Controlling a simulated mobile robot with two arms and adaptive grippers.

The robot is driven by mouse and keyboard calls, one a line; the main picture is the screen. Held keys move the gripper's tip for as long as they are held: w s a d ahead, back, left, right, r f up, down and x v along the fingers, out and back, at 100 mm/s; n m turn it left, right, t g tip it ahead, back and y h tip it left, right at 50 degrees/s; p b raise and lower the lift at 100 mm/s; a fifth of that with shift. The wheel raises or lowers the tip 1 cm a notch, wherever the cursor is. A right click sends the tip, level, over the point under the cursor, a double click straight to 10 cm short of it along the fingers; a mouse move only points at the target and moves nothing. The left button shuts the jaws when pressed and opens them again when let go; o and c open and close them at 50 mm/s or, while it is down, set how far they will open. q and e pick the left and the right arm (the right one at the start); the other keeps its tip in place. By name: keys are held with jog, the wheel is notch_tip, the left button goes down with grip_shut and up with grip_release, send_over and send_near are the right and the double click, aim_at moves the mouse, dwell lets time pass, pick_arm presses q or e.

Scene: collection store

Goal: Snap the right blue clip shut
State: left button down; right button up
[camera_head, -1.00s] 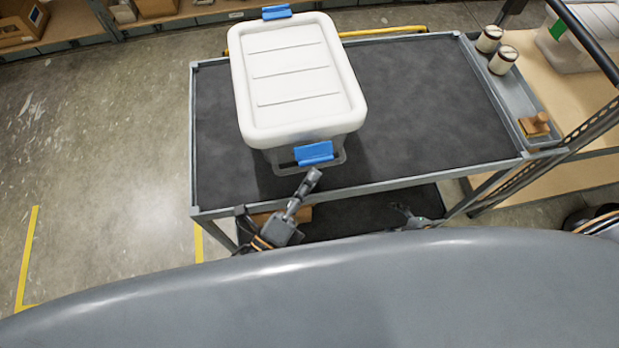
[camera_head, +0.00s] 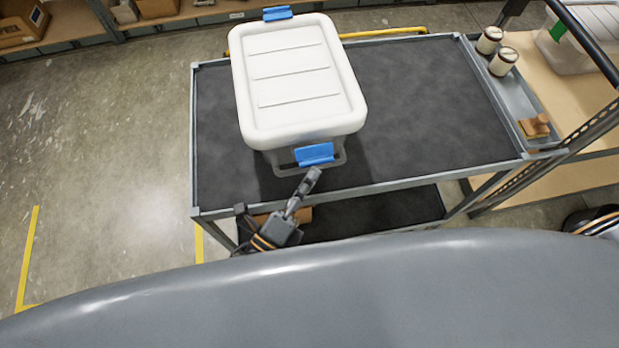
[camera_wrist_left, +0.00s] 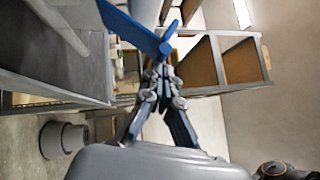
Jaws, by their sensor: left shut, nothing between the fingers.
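A white lidded box (camera_head: 297,75) stands on the cart with its lid on. One blue clip (camera_head: 315,154) is on its near side, the other blue clip (camera_head: 277,13) on its far side. The frames do not settle which is the right one. My left gripper (camera_head: 315,174) is shut and empty, just below the near clip. In the left wrist view the near clip (camera_wrist_left: 130,25) angles out over the closed fingertips (camera_wrist_left: 160,72); I cannot tell whether they touch. My right gripper is not in view.
The cart's dark top (camera_head: 430,105) is clear to the right of the box. A grey side tray (camera_head: 512,95) holds two jars (camera_head: 503,61) and a wooden-backed brush (camera_head: 535,126). A rack post stands at the right. A grey bin (camera_wrist_left: 62,138) stands on the floor.

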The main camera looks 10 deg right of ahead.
aim_at(303, 153)
pick_arm(q)
jog(key=shift+w+r, duration=0.2)
jog(key=shift+r, duration=0.05)
jog(key=w+r+p, duration=0.1)
jog(key=w+r, duration=0.2)
jog(key=shift+a+r, duration=0.1)
jog(key=shift+r, duration=0.05)
jog(key=shift+w+r, duration=0.2)
jog(key=shift+w, duration=0.3)
jog(key=shift+w+r, duration=0.2)
jog(key=shift+w, duration=0.3)
